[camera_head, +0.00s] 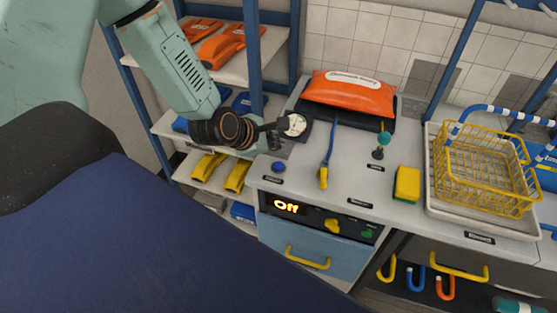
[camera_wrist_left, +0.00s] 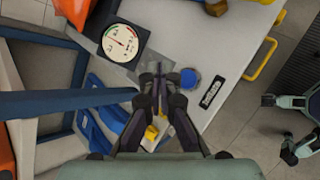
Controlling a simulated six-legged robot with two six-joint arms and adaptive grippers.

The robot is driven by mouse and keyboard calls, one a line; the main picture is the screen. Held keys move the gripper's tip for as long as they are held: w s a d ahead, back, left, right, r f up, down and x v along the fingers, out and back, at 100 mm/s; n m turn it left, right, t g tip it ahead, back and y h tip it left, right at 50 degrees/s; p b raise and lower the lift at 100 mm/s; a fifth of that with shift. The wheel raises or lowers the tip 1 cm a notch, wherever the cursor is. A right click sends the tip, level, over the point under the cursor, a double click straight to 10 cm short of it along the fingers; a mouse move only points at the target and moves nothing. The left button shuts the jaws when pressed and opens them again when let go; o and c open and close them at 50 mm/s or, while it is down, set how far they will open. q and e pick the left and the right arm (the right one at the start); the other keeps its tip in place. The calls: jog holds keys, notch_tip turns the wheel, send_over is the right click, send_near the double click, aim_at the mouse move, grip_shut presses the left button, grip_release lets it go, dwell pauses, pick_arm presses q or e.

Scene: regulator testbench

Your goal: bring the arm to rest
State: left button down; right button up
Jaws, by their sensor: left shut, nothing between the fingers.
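My left arm comes in from the upper left in the head view. The knob (camera_head: 278,167) also shows on the bench top in the head view. My right gripper is not in view.
An orange bag (camera_head: 348,95) lies at the back of the bench. A yellow sponge (camera_head: 407,184) and a yellow wire basket (camera_head: 485,165) stand to the right. A shelf rack with blue posts (camera_head: 250,50) is close behind the left arm.

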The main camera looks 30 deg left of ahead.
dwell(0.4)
pick_arm(q)
jog(key=m, duration=0.3)
jog(key=shift+s, duration=0.1)
jog(key=s+f+m, duration=0.1)
jog(key=m, duration=0.1)
jog(key=s+d+f+m+g+b, duration=0.1)
jog(key=s+m, duration=0.1)
jog(key=m, duration=0.1)
jog(key=s+d+f+m, duration=0.1)
jog(key=f+m, duration=0.1)
jog(key=shift+s+d+m+b, duration=0.15)
jog(key=shift+m+b, duration=0.2)
jog(key=shift+m, duration=0.05)
jog(key=s+d+f+m+g+y+b, duration=0.1)
jog(key=s+d+f+m+g+b, duration=0.2)
jog(key=s+f+m+b, duration=0.3)
jog(key=s+d+f+m+g+b, duration=0.3)
jog(key=s+f+m+g+b, duration=0.2)
jog(key=s+f, duration=1.2)
jog(key=s+m+b, duration=0.2)
jog(key=s, duration=0.1)
jog(key=shift+s+f+m+y, duration=0.2)
jog(key=shift+m+y, duration=0.1)
jog(key=shift+y, duration=0.1)
jog(key=shift+r, duration=0.1)
